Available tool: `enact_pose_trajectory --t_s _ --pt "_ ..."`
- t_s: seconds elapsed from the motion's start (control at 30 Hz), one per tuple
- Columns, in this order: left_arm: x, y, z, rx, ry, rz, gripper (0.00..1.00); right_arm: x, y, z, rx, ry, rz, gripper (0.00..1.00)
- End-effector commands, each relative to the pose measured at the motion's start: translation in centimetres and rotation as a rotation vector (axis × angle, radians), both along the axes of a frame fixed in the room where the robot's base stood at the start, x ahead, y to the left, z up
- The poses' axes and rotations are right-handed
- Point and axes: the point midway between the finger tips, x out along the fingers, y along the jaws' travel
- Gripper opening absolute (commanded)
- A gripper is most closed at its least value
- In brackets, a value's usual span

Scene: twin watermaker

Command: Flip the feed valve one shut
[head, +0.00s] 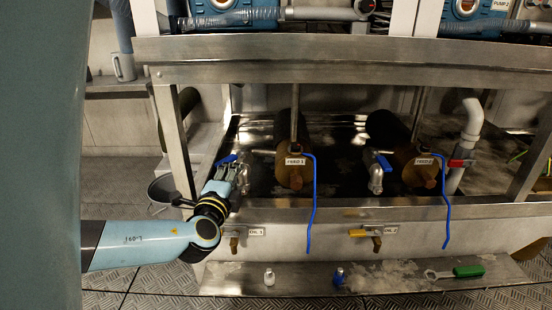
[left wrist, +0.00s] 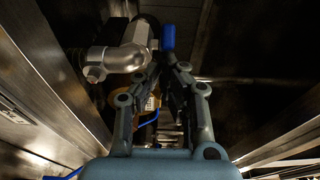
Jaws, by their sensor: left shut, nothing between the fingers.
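The feed one valve is a metal elbow fitting (head: 244,176) with a blue lever (head: 228,159), left of the brown cylinder labelled FEED 1 (head: 295,178). My left gripper (head: 232,168) is at this valve, its fingers shut and empty. In the left wrist view, the metal elbow (left wrist: 118,60) lies left of the fingertips (left wrist: 168,62). The blue lever end (left wrist: 168,38) shows just beyond the fingertips. I cannot tell whether they touch it. My gripper partly hides the valve in the head view. My right gripper is not in view.
A second valve with a blue lever (head: 384,162) stands by the FEED 2 cylinder (head: 424,170). Blue hoses (head: 311,205) hang over the steel front rail (head: 340,212). A steel beam (head: 330,70) crosses above. A green-handled tool (head: 468,271) lies on the lower ledge.

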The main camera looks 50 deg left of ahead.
Motion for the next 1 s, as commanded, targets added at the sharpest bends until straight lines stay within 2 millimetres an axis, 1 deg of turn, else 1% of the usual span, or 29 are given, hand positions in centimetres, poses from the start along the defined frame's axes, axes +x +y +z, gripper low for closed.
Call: enact_pose_trajectory --t_s 0.1,0.4,0.7,1.0 --pt "-0.9 1.0 -0.1 0.002 0.003 0.004 0.0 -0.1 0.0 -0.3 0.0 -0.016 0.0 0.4" --pt "-2.0 3.4 0.0 0.002 0.002 0.005 0.0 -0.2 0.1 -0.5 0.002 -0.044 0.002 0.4" --pt "-2.5 5.9 0.0 0.002 0.002 0.005 0.0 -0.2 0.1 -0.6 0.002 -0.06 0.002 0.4" --pt "-2.3 7.6 0.0 0.002 0.001 0.005 0.0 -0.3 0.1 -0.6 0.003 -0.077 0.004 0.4"
